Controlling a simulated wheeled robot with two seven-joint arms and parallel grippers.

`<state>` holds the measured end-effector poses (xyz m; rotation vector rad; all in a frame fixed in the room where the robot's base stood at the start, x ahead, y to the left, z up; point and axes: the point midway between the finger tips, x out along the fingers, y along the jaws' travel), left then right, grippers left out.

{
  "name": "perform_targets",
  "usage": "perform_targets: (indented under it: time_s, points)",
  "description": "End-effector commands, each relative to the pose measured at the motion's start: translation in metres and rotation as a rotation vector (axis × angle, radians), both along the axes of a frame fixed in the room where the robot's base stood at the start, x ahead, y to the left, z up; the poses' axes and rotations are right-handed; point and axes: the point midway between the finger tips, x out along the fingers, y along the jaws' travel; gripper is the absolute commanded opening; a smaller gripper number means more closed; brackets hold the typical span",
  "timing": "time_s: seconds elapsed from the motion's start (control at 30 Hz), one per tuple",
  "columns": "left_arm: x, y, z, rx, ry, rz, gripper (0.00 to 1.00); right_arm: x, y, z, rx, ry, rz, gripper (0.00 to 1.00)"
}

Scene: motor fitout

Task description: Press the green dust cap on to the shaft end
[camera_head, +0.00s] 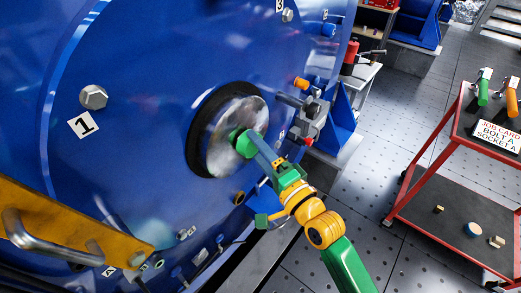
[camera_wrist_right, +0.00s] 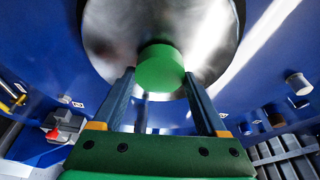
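The green dust cap (camera_head: 240,138) is in front of the shiny round metal shaft end (camera_head: 245,108), set in a black ring on the blue motor. In the right wrist view the cap (camera_wrist_right: 160,68) is between my two fingertips, which lie against its sides. I cannot tell whether the cap touches the face. My right gripper (camera_head: 250,142) reaches in from the lower right and is shut on the cap. My left gripper is not in view.
An orange plate with a metal handle (camera_head: 60,228) crosses the lower left. Fittings (camera_head: 303,112) stick out right of the shaft. A red cart (camera_head: 408,185) with tools and a job card stands at the right. The floor between is clear.

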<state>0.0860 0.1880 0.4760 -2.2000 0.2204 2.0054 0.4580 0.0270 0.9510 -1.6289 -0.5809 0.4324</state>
Motion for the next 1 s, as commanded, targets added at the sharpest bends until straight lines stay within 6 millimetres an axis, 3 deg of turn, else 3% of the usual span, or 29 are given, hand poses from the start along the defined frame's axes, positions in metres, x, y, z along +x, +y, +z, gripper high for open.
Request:
perform_targets:
  time_s: [0.03, 0.1, 0.37, 0.7, 1.0]
  points:
    - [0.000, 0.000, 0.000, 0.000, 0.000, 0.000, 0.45, 0.000, 0.000, 0.001, 0.001, -0.002, 0.000, 0.86]
    - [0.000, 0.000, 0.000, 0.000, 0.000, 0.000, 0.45, 0.000, 0.000, 0.001, 0.001, -0.002, 0.000, 1.00]
    - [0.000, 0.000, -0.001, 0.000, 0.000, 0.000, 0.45, -0.005, -0.004, -0.001, 0.001, 0.001, 0.000, 1.00]
    - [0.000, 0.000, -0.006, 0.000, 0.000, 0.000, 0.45, -0.054, -0.040, -0.005, -0.001, 0.001, 0.000, 1.00]
    - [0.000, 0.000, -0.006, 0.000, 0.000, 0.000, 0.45, -0.057, -0.042, -0.003, 0.001, -0.002, 0.000, 1.00]
